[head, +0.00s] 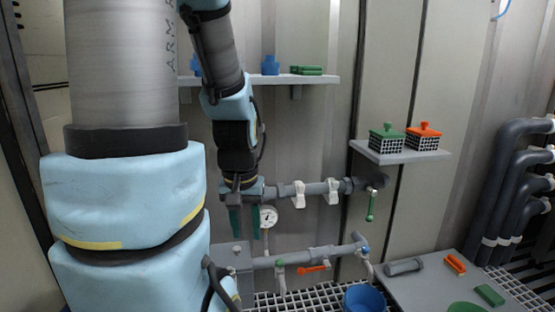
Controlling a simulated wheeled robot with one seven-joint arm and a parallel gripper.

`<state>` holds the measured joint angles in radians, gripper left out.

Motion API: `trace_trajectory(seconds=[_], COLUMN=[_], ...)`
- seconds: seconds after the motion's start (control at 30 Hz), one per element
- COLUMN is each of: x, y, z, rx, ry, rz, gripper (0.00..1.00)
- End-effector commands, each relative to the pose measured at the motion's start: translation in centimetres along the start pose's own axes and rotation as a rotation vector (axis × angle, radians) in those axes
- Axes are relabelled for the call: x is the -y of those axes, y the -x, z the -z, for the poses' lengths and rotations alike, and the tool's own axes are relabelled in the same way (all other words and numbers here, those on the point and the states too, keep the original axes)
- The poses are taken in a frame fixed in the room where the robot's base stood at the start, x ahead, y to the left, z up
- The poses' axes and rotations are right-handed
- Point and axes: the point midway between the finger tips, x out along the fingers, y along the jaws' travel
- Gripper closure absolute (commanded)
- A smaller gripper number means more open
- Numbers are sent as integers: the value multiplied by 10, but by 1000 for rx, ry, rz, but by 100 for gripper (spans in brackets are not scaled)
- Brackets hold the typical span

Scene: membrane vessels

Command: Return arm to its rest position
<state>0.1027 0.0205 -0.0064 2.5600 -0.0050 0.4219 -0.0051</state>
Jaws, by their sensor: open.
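My gripper (245,222) hangs at the end of my arm, pointing down, in the middle left of the head view. Its two dark teal fingers are apart with nothing seen between them. It is in front of the grey pipes, just left of a round pressure gauge (268,217). The arm is bent, with its large light-blue padded links filling the left of the view. These links hide part of the wall and pipes behind them.
An upper grey pipe (315,188) and a lower pipe with an orange valve handle (313,268) run right of my gripper. A small shelf (400,155) holds green and orange lidded baskets. A blue bowl (363,299) stands below. Thick dark pipes (508,190) stand at right.

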Motion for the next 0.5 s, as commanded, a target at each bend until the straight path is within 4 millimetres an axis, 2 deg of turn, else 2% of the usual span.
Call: trace_trajectory(seconds=[0.03, 0.5], x=[0, -1], y=[34, 181], z=[5, 25], rx=[0, 0], ry=[0, 0], rz=[0, 0], gripper=[60, 60])
